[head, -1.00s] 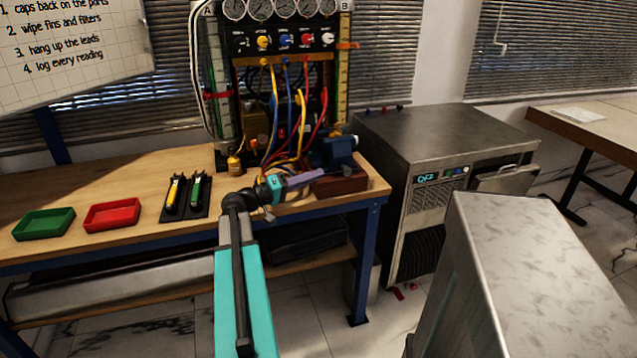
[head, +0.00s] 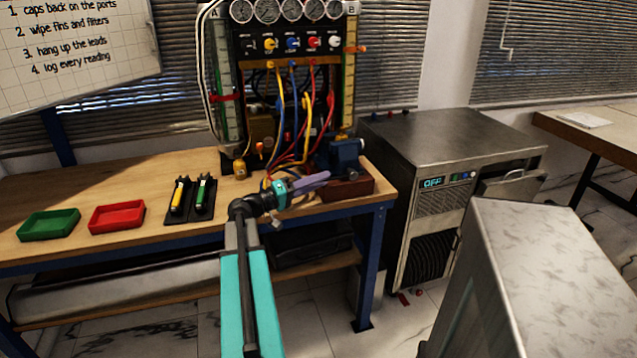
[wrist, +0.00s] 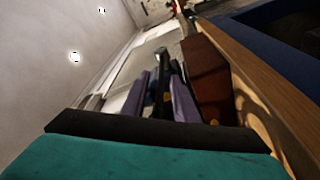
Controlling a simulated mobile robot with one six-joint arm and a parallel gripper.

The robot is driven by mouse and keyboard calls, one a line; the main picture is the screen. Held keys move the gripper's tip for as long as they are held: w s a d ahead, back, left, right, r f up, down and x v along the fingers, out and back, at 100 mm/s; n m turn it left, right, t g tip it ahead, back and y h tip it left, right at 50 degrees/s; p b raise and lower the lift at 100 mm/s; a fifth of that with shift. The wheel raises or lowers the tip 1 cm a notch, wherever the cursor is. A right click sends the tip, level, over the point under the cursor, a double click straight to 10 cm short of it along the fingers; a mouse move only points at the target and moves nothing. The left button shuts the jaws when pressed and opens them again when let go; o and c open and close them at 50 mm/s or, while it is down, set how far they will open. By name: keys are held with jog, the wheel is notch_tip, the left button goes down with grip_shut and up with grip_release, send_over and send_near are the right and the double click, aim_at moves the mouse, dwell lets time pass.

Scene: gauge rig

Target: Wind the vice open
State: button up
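The blue vice (head: 346,151) sits on a brown block (head: 352,187) at the right front corner of the wooden bench. My gripper (head: 322,178) reaches in from the left, its purple fingers just in front of the vice and block. In the wrist view the two fingers of my gripper (wrist: 162,100) stand apart. A dark part with brass-coloured spots shows between them, and I cannot tell whether they touch it. The brown block (wrist: 207,80) is close on the right there. The vice's jaws and handle are not clear in the head view.
The gauge rig (head: 290,45) with coloured hoses stands behind the vice. A green tray (head: 48,224), a red tray (head: 117,216) and a black holder (head: 190,205) with two tools lie left on the bench. A metal cabinet (head: 450,150) stands to the right.

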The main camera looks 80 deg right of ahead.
jog(key=b+v, duration=0.1)
jog(key=v, duration=1.2)
jog(key=shift+w+a, duration=0.25)
jog(key=shift+w, duration=0.05)
jog(key=shift+f, duration=0.15)
